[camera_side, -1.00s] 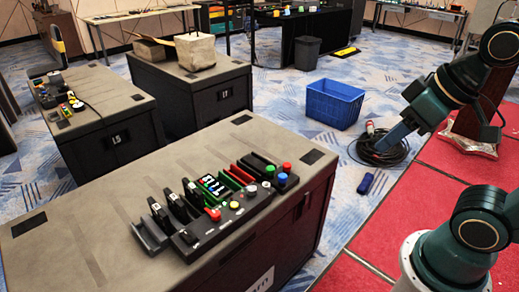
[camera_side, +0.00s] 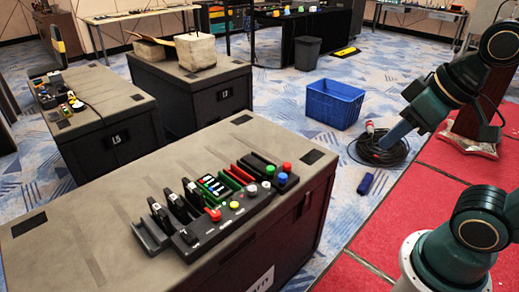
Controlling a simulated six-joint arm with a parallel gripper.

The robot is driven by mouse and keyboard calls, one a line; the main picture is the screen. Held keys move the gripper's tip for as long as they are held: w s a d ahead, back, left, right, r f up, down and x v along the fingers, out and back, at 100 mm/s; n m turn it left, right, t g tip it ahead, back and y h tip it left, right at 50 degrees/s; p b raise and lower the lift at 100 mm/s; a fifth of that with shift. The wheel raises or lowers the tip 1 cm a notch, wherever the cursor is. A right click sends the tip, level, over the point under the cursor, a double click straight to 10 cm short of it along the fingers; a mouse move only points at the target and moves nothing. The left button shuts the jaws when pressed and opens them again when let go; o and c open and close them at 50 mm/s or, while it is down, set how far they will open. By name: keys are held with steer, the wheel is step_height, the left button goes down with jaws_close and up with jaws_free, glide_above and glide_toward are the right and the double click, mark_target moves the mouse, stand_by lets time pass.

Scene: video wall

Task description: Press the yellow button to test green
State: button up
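The yellow button (camera_side: 234,205) is a small round cap on the black control panel (camera_side: 205,245), which lies on the near grey-topped cabinet (camera_side: 90,225). Green (camera_side: 270,170), red (camera_side: 287,167) and blue (camera_side: 282,178) buttons sit at the panel's far right end.
Upright black, green and red slotted pieces (camera_side: 205,188) stand along the panel's back edge. A blue crate (camera_side: 334,104), a coiled black cable (camera_side: 380,150) and a small blue item (camera_side: 365,184) lie on the floor. Other cabinets (camera_side: 195,85) stand behind. The cabinet top's left side is clear.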

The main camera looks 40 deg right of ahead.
jaws_close()
stand_by(1.4)
